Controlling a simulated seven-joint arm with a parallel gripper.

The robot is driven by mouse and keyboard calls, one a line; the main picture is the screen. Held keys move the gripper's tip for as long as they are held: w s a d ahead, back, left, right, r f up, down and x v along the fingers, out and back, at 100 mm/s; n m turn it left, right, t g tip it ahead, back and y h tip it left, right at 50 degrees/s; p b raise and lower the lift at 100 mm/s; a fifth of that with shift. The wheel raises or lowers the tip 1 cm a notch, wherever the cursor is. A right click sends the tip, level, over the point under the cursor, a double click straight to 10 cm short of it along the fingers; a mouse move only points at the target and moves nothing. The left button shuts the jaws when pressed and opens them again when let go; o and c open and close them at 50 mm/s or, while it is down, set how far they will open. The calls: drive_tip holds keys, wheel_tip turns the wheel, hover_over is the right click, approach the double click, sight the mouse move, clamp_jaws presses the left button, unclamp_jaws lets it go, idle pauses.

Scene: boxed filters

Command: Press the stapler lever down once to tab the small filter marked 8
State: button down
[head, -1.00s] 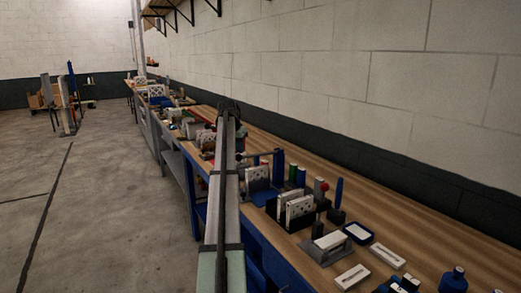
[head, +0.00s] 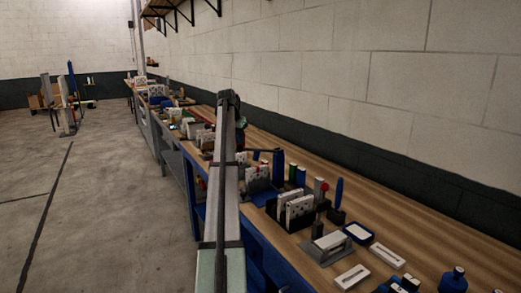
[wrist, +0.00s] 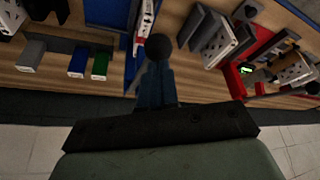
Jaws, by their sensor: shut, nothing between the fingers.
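In the wrist view, my gripper (wrist: 157,82) has its dark blue-grey fingers shut and empty. A round black knob (wrist: 158,46) shows just past the fingertips; it looks like the end of the stapler lever, but I cannot tell whether the fingers touch it. In the head view my arm hides the gripper, and a dark bar (head: 262,151) shows beside the arm above the bench. White filters with dark dots (wrist: 222,42) stand to the right of the knob in the wrist view. No figure 8 can be read.
The wooden bench (head: 440,235) runs along the wall. Blue and green blocks (wrist: 100,65) lie left of the knob. A green light (wrist: 246,70) glows at right.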

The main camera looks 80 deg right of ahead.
drive_tip(key=shift+r, duration=2.9)
